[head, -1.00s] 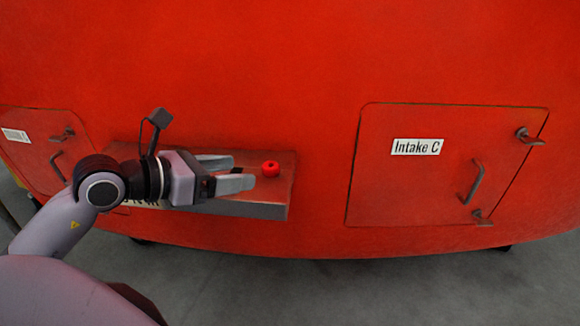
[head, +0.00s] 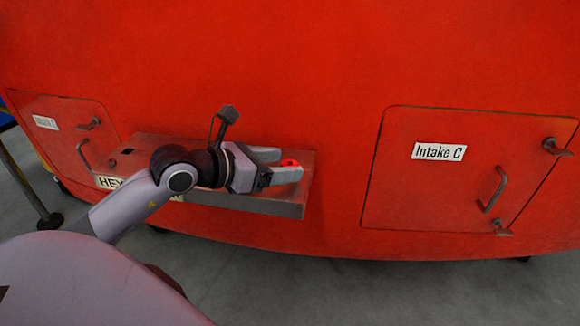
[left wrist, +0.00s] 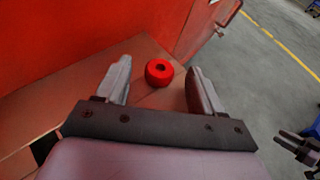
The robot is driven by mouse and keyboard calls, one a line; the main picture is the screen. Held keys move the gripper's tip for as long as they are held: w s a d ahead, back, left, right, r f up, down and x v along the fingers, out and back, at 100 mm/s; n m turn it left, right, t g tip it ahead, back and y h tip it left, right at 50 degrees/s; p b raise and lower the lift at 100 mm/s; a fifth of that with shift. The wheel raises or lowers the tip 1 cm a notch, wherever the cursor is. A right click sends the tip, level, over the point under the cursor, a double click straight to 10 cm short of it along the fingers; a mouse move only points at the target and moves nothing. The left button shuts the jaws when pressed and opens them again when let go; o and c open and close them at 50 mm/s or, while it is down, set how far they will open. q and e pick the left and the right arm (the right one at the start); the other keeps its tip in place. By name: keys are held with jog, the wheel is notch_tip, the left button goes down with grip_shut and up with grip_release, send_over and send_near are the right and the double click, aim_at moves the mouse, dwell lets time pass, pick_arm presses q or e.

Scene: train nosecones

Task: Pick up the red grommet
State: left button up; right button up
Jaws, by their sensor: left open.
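The red grommet (head: 289,162) is a small ring with a dark hole. It rests on the shelf (head: 262,203) that juts from the red nosecone. My left gripper (head: 288,164) is open, with its fingers reaching over the shelf. In the head view the near finger partly hides the grommet. In the left wrist view the grommet (left wrist: 159,72) lies between the two fingers, around the level of their tips, with a gap on each side. My right gripper is not clearly identifiable; a dark device (left wrist: 300,148) shows at the right edge of the left wrist view.
The red nosecone wall (head: 300,70) rises right behind the shelf. A hatch labelled Intake C (head: 450,195) with a handle and latches is to the right. Another hatch (head: 65,130) is at the left. Grey floor (head: 330,292) lies in front.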

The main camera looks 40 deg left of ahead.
pick_arm(q)
jog(key=shift+w+d+f, duration=0.1)
jog(key=shift+w+f, duration=0.05)
jog(key=shift+w, duration=0.1)
jog(key=c, duration=1.1)
